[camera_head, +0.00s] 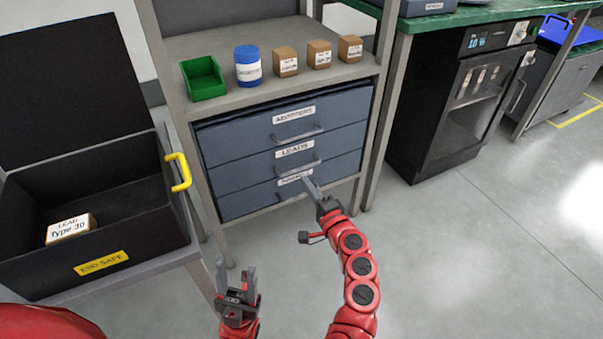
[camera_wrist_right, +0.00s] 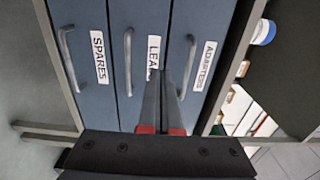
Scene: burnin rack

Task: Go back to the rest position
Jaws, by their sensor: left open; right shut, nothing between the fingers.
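My left gripper (camera_head: 236,284) is open and empty, low in the head view, in front of the rack and right of the black case's stand. My right gripper (camera_head: 309,184) is shut and empty in front of the drawers. It also shows in the right wrist view (camera_wrist_right: 168,84), its fingers over the label of the middle drawer. The top drawer (camera_head: 250,129), the middle drawer (camera_head: 245,161) and the bottom drawer (camera_head: 240,200) all look shut. In the right wrist view they are labelled Adapters, Leads (partly hidden) and Spares. I cannot tell whether the fingertips touch a drawer.
An open black case (camera_head: 130,249) on a stand at left holds a box labelled Lead Type 3D (camera_head: 70,229). A green bin (camera_head: 204,79), a blue jar (camera_head: 248,66) and three brown boxes (camera_head: 319,54) stand on the rack shelf. The floor at right (camera_head: 470,260) is clear.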

